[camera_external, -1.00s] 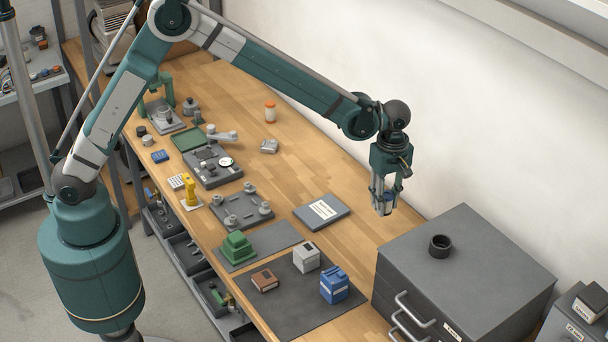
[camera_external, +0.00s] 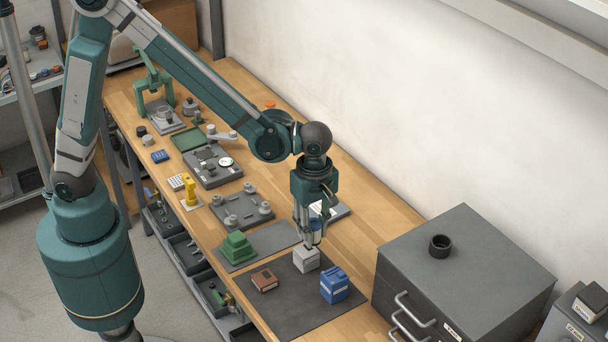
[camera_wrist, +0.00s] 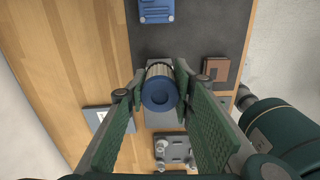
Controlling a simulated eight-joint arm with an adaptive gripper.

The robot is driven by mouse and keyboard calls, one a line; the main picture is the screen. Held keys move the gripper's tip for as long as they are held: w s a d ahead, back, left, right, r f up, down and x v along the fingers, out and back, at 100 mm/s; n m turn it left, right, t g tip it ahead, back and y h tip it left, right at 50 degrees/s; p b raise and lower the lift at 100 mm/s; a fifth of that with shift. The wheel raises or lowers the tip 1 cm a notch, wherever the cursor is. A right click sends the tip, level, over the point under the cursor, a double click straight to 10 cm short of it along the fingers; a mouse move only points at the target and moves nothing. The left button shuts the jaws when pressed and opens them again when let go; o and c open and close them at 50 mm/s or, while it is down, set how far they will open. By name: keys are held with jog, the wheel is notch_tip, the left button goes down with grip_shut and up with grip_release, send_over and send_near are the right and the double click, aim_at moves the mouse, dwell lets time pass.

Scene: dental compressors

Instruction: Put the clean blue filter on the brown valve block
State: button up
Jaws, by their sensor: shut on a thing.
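My gripper (camera_external: 311,242) points down over the dark mat and is shut on the blue filter (camera_wrist: 160,90). In the wrist view the filter shows its round blue end with a hole, and a pale pleated side, between the green finger pads. In the external view only a bit of its blue shows between the fingers. The brown valve block (camera_external: 264,280) lies on the mat, left of and below my gripper in the external view. It also shows in the wrist view (camera_wrist: 216,68), to the right of the filter and apart from it.
A light grey block (camera_external: 306,261) stands just under my gripper, and a blue block (camera_external: 334,286) is to its right. All are on the dark mat (camera_external: 302,318). A green stepped block (camera_external: 236,247) is to the left. A grey drawer cabinet (camera_external: 480,245) stands at the right.

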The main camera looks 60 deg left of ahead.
jog(key=s+a, duration=0.3)
jog(key=s, duration=1.1)
jog(key=shift+a+n+p, duration=0.3)
jog(key=shift+a, duration=0.1)
jog(key=shift+w+f, duration=0.1)
send_over(265, 277)
jog(key=shift+d+f, duration=0.1)
jog(key=shift+f, duration=2.75)
jog(key=shift+f+b, duration=0.35)
jog(key=shift+f, duration=1.7)
jog(key=shift+f, duration=0.2)
